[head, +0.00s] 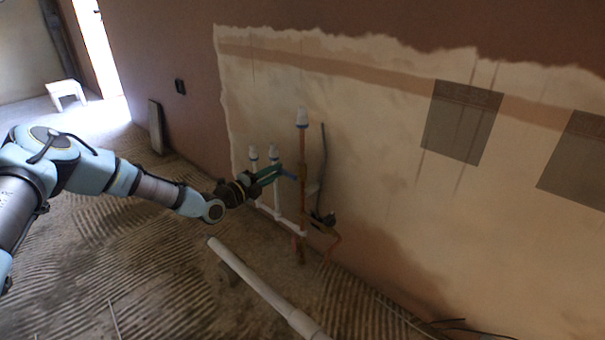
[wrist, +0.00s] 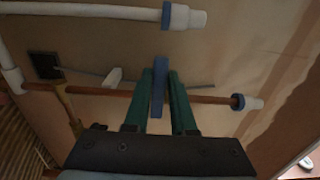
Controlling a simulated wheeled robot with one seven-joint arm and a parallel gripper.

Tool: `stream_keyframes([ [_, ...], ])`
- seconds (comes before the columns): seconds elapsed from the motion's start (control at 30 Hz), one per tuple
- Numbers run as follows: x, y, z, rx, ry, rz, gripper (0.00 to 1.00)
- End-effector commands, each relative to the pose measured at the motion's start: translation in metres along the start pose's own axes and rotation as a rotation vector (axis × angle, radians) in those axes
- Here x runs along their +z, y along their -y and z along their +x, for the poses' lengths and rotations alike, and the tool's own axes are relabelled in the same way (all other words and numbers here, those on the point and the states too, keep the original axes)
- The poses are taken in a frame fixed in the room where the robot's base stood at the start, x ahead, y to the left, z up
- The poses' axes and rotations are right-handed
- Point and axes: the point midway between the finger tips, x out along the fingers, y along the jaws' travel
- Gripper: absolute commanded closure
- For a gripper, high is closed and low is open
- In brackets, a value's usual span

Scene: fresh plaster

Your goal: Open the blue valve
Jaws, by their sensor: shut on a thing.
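The blue valve is a narrow blue handle on an upright copper pipe by the wall. In the wrist view the blue handle (wrist: 158,86) lies between the two green fingers of my gripper (wrist: 161,88), across the copper pipe (wrist: 205,98). In the head view my gripper (head: 273,173) reaches the copper pipe from the left, and the end of the blue handle (head: 288,175) shows beyond the fingertips. My gripper is shut on the handle. The valve's body behind the handle is mostly hidden.
A long white pipe (head: 262,287) lies on the ridged floor in front. A thin grey rod (head: 322,150) stands at the wall on the right. The floor at the left is mostly clear.

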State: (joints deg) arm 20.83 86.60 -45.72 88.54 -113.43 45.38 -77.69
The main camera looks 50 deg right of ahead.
Motion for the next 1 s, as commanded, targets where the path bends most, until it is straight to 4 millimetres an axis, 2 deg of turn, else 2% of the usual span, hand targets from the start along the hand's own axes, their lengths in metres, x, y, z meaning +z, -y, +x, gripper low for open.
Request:
stream_keyframes([
  [0.17,-0.002,0.010,0.000,0.002,-0.001,0.078,1.00],
  [0.4,-0.010,0.029,0.000,0.002,-0.004,0.383,1.00],
  [0.63,-0.017,0.039,0.000,0.001,-0.007,0.644,1.00],
  [1.0,-0.017,0.037,0.000,0.000,-0.005,0.701,1.00],
])
